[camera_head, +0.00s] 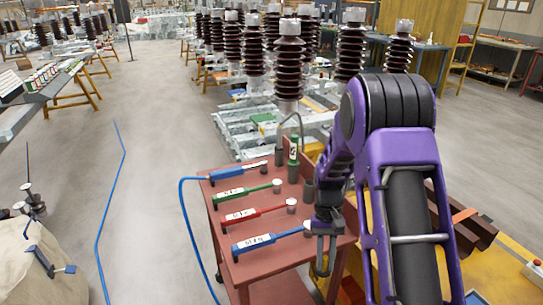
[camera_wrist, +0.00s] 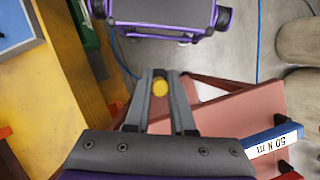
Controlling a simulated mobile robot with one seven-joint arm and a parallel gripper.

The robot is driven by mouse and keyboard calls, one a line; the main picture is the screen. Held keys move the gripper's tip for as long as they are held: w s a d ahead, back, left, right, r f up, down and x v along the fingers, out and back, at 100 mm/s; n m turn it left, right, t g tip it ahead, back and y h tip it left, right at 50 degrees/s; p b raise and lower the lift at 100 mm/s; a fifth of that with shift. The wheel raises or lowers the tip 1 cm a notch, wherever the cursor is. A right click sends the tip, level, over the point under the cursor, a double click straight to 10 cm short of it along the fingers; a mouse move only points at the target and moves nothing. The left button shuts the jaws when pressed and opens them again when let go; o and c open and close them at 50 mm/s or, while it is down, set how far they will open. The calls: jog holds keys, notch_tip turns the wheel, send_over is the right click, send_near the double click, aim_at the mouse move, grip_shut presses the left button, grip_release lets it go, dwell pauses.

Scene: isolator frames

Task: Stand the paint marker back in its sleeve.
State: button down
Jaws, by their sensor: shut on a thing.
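My gripper (camera_head: 321,252) points down at the front right edge of the red cart. Its two fingers (camera_wrist: 160,80) are shut on the paint marker, whose round yellow end (camera_wrist: 160,88) shows between them in the wrist view. In the head view a bit of the yellow marker (camera_head: 321,266) shows low between the fingers; the rest is hidden. A dark grey upright tube (camera_head: 308,191), which looks like the sleeve, stands at the cart's right side, behind my gripper and apart from it. I cannot see inside it.
The red cart top (camera_head: 228,194) holds several torque tools, the nearest a blue one (camera_head: 262,243). A green bottle (camera_head: 293,149) stands at its back. A yellow surface (camera_head: 492,262) lies right of the cart. Tall insulators (camera_head: 289,55) stand behind. Open floor lies left.

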jog(key=v, duration=0.3)
jog(key=shift+s+r, duration=0.25)
jog(key=shift+r, duration=0.1)
